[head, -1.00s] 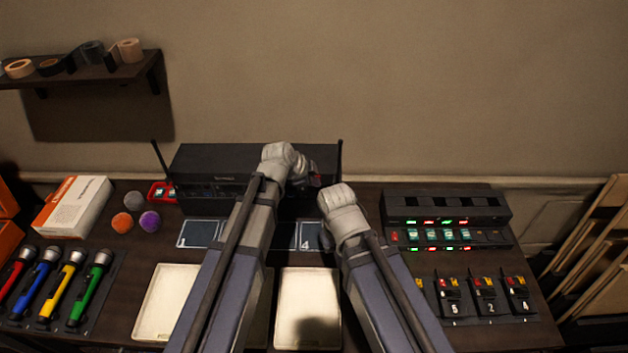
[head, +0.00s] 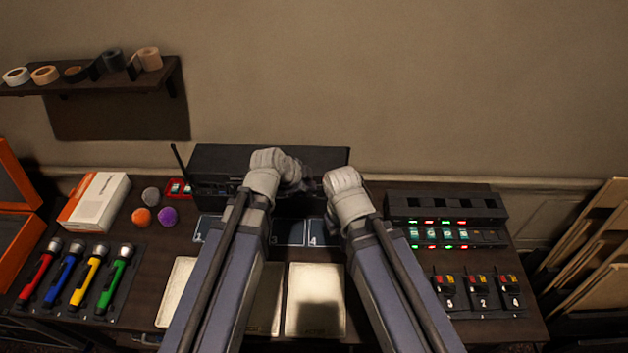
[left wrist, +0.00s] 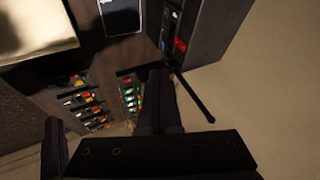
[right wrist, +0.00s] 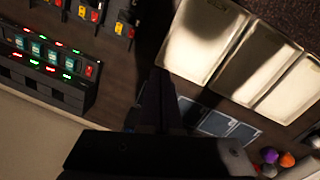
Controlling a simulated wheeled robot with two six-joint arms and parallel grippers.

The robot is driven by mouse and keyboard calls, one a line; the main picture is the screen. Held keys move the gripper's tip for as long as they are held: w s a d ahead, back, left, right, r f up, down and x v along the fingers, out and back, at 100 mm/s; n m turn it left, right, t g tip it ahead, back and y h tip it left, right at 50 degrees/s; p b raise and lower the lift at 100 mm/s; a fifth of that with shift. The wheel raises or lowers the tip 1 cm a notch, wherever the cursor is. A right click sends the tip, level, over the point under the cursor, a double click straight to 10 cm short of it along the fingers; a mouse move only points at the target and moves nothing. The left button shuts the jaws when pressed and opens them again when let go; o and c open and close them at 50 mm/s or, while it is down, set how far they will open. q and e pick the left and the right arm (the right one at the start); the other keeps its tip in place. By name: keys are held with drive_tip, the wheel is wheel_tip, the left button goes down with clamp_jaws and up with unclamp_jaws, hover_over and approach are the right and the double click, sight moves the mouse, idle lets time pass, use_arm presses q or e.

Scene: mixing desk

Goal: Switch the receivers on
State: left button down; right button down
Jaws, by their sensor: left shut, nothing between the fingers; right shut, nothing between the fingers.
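The black receiver unit (head: 215,165) stands at the back of the desk against the wall. A thin antenna (head: 180,158) rises at its left end. My left gripper (head: 300,178) is shut and empty at the front of the unit and hides much of its face. In the left wrist view, the unit's face (left wrist: 170,30) shows red parts, and a dark rod (left wrist: 195,95) juts out beside it. My right gripper (head: 335,185) is shut and empty, just right of the left one. Whether either touches the unit cannot be told, and switch states are hidden.
Numbered dark pads (head: 290,233) and pale trays (head: 315,300) lie in front. A charger with green and red lights (head: 445,205) and several bodypacks (head: 480,292) stand right. Coloured microphones (head: 90,275), foam balls (head: 167,216) and a white-orange box (head: 95,200) are left.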

idle(0.3)
